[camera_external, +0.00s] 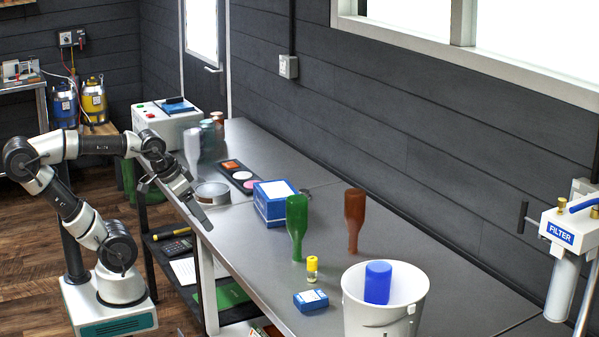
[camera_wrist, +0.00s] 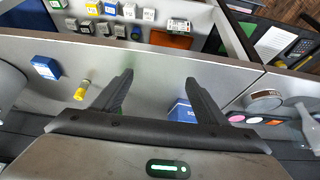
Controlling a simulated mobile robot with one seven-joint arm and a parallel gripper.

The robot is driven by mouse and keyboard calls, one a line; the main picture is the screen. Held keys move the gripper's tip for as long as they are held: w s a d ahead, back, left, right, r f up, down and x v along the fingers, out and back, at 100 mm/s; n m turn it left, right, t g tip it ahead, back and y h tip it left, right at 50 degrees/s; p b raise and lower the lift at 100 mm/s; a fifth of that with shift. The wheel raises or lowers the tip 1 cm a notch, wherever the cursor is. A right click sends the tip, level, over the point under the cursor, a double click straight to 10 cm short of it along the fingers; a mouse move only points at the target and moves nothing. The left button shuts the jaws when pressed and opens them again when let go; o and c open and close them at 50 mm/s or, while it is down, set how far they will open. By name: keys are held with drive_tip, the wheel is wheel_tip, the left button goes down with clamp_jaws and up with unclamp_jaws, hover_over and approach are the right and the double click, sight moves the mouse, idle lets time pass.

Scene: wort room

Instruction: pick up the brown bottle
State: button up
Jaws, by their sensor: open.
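The brown bottle (camera_external: 355,218) stands neck down on the grey bench near the wall, in the external view. I cannot make it out in the wrist view. A green bottle (camera_external: 297,222), also neck down, stands to its left and nearer the bench's front. My gripper (camera_external: 192,205) is over the bench's front edge at the left, well apart from the brown bottle. In the wrist view my gripper (camera_wrist: 157,80) has its two fingers spread, with nothing held between them.
A blue box (camera_external: 272,205) stands left of the green bottle. A yellow-capped vial (camera_external: 312,268), a small blue box (camera_external: 311,301) and a white bucket (camera_external: 350,312) with a blue item are in front. A filter unit (camera_external: 568,232) is at the right wall. Bench right of the brown bottle is clear.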

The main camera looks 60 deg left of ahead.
drive_tip(key=w+d+r+p, duration=0.3)
drive_tip(key=w+r+p, duration=0.5)
drive_tip(key=w+r, duration=0.3)
wheel_tip(320, 180, up, 3)
drive_tip(key=m+g+p, duration=0.1)
drive_tip(key=m+p, duration=0.1)
drive_tip(key=p, duration=0.8)
hover_over(351, 192)
drive_tip(key=s, duration=0.4)
drive_tip(key=shift+h, duration=0.3)
drive_tip(key=x, duration=0.8)
drive_tip(key=p+x, duration=0.1)
drive_tip(key=x, duration=0.3)
drive_tip(key=shift+s+a, duration=0.1)
drive_tip(key=shift+a, duration=0.15)
drive_tip(key=shift+p+x, duration=0.5)
drive_tip(key=shift+x, duration=2.25)
drive_tip(key=shift+d, duration=0.1)
